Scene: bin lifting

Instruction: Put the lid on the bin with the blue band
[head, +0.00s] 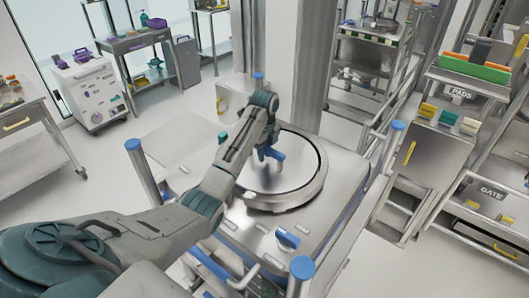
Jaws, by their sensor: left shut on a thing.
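A round steel lid (298,160) with a dark edge line lies within or just over a round metal rim (285,203) on top of a steel unit in the middle of the head view. My left gripper (268,152) reaches over it from the left and is shut on a blue handle at the lid's middle. My arm hides the left part of the lid. I cannot tell whether the lid is seated or slightly raised. A bin wall with a blue band is not clearly visible. My right gripper is not in view.
The steel unit has blue-capped corner posts (134,146) and a blue knob (287,240) at its front. A cabinet with coloured bins (476,68) stands at the right. A white machine (92,92) and tables stand at the left. Floor is clear between.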

